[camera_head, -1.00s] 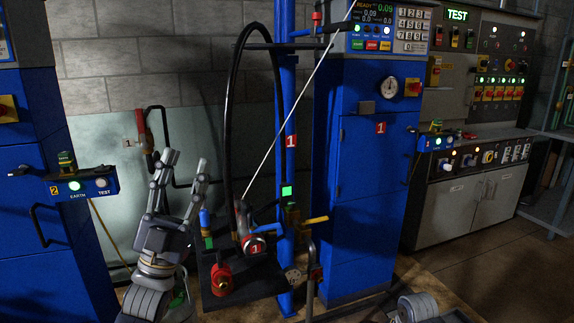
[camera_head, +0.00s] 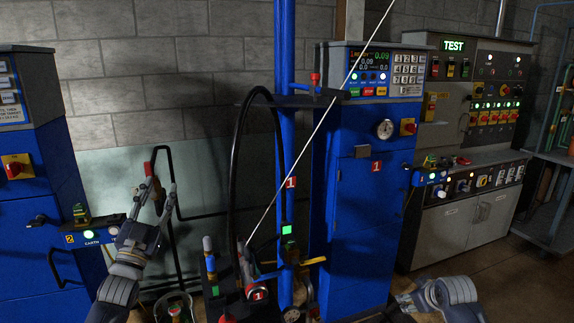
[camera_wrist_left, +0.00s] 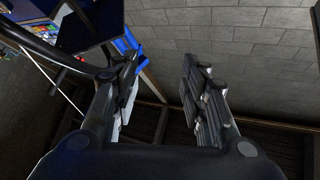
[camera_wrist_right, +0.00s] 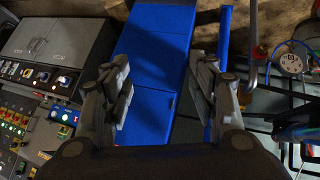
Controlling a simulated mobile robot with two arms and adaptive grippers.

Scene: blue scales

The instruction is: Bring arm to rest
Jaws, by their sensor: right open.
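My left gripper (camera_head: 158,195) points up in the head view, left of the black hose. Its two fingers stand apart and empty, as the left wrist view (camera_wrist_left: 160,68) also shows. My right arm (camera_head: 452,294) shows at the lower right edge of the head view, in front of the grey cabinets. Its fingers are hard to make out there. In the right wrist view my right gripper (camera_wrist_right: 165,72) is open, with nothing between its fingers and a blue cabinet beyond them.
A blue column (camera_head: 285,150) with a black hose (camera_head: 232,165) stands in the middle. A blue dispenser cabinet (camera_head: 362,220) with a lit display is right of it. A grey TEST console (camera_head: 470,95) is at the right. Another blue cabinet (camera_head: 30,190) is at the left.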

